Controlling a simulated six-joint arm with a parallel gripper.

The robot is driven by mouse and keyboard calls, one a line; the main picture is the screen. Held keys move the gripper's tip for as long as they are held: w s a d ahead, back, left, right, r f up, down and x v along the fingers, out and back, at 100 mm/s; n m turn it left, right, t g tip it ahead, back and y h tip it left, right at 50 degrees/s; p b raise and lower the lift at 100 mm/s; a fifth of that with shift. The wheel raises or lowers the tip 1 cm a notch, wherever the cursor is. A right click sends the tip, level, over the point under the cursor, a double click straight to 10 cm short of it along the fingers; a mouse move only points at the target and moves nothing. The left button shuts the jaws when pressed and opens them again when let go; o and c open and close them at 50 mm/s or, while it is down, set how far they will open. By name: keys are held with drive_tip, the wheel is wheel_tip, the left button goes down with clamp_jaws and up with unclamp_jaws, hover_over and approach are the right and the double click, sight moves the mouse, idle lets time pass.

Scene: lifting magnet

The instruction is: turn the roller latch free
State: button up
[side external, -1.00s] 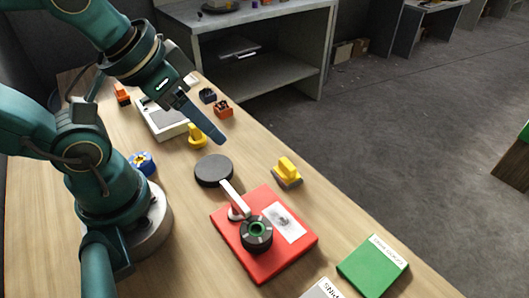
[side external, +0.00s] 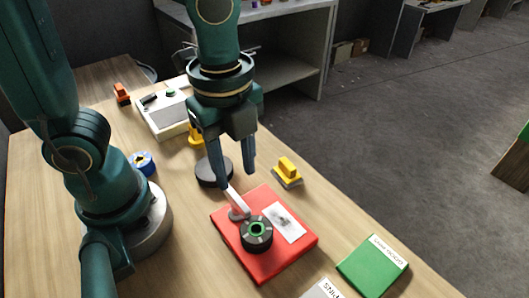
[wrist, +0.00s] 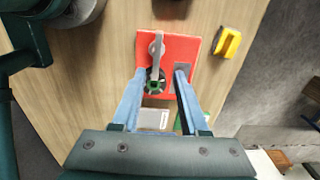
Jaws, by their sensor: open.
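The red plate (side external: 285,258) lies flat on the wooden table and carries a pale lever (side external: 238,203) and a dark round roller (side external: 257,236) with a green centre. In the wrist view the red plate (wrist: 193,48) is straight ahead, with the lever (wrist: 156,47) above the roller (wrist: 155,84). My gripper (side external: 235,178) points down over the lever end of the plate. Its blue fingers are apart and nothing is held. In the wrist view the fingertips (wrist: 160,72) frame the roller and lower lever. I cannot tell whether a finger touches the lever.
A dark disc (side external: 208,175) stands behind the plate, partly hidden by my gripper. A yellow block on a grey base (side external: 287,173) is to its right. A green book (side external: 372,266) lies near the front right. A blue ring (side external: 143,163) and a white tray (side external: 163,112) are farther left.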

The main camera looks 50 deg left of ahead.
sight(237, 198)
drive_tip(key=shift+s+d+f, duration=0.2)
drive_tip(key=shift+f, duration=2.65)
drive_tip(key=shift+c, duration=0.3)
clamp_jaws()
